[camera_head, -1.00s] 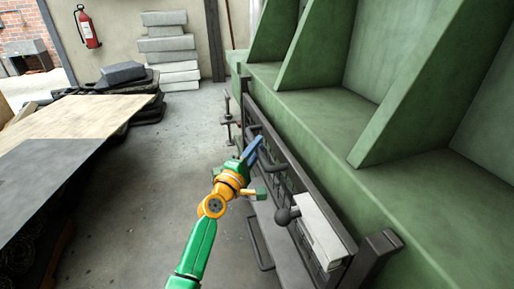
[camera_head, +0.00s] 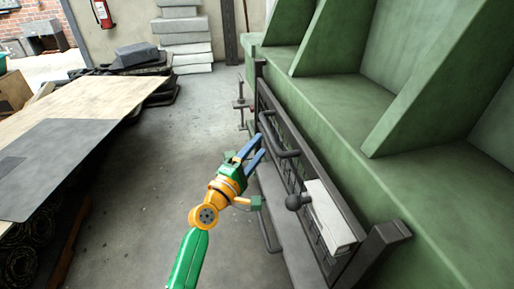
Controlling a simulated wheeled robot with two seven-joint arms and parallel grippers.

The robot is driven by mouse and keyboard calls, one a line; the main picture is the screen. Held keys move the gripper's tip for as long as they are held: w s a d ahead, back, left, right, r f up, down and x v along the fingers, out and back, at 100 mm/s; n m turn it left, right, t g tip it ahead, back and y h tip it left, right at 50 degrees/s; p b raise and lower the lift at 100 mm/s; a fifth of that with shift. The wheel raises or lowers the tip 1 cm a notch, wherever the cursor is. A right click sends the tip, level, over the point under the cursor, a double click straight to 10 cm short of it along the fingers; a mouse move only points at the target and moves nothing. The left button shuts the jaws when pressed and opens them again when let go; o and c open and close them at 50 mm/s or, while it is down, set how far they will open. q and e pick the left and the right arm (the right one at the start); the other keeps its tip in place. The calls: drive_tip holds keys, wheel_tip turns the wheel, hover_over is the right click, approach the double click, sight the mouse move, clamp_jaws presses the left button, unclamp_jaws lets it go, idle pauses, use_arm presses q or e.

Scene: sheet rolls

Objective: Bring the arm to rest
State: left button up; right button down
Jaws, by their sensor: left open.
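My left arm (camera_head: 206,215), green and orange, comes up from the bottom of the head view. My left gripper (camera_head: 252,155) has two blue fingers that stand apart with nothing between them. It is beside the dark bar handle on the front of the green machine, and I cannot tell whether they touch. My right gripper is not in the picture.
The green machine (camera_head: 375,175) fills the right side. A table (camera_head: 90,105) stands at the left. Grey floor (camera_head: 165,165) between is clear.

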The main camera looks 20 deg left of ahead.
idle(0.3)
use_arm(q)
drive_tip(key=s+d+f+m+g+y, duration=0.1)
drive_tip(key=s+f+m+g, duration=0.15)
drive_tip(key=f, duration=0.75)
drive_tip(key=s+f+m+g, duration=0.1)
drive_tip(key=f+m+g, duration=0.15)
drive_tip(key=f, duration=0.75)
drive_tip(key=s+f+m+g, duration=0.45)
drive_tip(key=s+f, duration=0.65)
drive_tip(key=f, duration=0.4)
drive_tip(key=s+f+m+g, duration=0.3)
drive_tip(key=s+f, duration=0.1)
drive_tip(key=s, duration=0.6)
drive_tip(key=s+a+f+m+g+y, duration=0.1)
drive_tip(key=s+f+m+g, duration=0.2)
drive_tip(key=s, duration=0.7)
drive_tip(key=s+f+m+g+y, duration=0.1)
drive_tip(key=s+f+m+g, duration=0.2)
drive_tip(key=s+f, duration=0.4)
drive_tip(key=s+m, duration=0.1)
drive_tip(key=s, duration=0.2)
drive_tip(key=shift+a, duration=0.35)
drive_tip(key=shift+f, duration=0.1)
